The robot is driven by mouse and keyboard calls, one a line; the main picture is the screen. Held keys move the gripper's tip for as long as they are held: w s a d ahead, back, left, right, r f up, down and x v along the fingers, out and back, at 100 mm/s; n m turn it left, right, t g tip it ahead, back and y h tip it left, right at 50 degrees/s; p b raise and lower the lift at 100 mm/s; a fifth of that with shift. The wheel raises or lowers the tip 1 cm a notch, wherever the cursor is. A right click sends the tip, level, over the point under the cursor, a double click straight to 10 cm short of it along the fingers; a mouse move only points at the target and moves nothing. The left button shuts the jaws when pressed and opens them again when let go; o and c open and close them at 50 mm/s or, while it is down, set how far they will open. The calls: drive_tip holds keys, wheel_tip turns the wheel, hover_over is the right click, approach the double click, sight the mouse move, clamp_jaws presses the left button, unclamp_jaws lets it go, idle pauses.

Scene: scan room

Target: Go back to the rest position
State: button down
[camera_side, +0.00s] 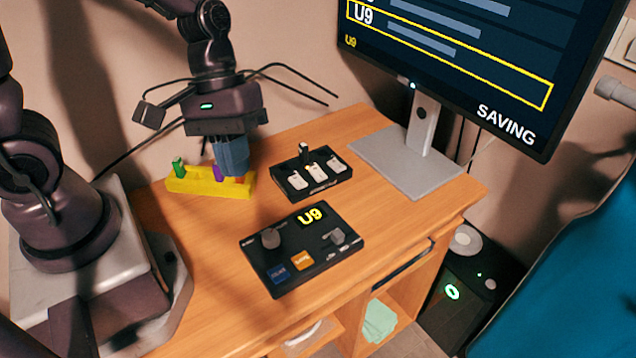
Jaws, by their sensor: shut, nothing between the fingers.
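My gripper (233,173) hangs at the upper left of the desk, pointing down with its blue fingers shut and empty. It is directly in front of or over the right part of a yellow rack (205,188). The rack holds a green-topped peg (178,167) at its left end, a purple piece (217,172) near the fingers and a red-orange piece at its right, mostly hidden. I cannot tell whether the fingertips touch the rack.
A black box with white rockers (310,174) stands right of the gripper. A control panel (302,246) showing U9 lies nearer the front. The monitor (470,60) reads SAVING; its stand (405,160) fills the back right. Bare wood lies between panel and rack.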

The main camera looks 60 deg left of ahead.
drive_tip(key=s+a+r+m+t+y, duration=0.1)
drive_tip(key=a+r+m+t+y, duration=0.1)
drive_tip(key=r, duration=0.4)
drive_tip(key=s+a+r+m+t+y, duration=0.1)
drive_tip(key=a+r+m+t+y, duration=0.1)
drive_tip(key=a+r+m+t, duration=0.2)
wheel_tip(320, 180, up, 4)
drive_tip(key=shift+s+f+m+t, duration=0.25)
drive_tip(key=shift+s+m+t, duration=0.15)
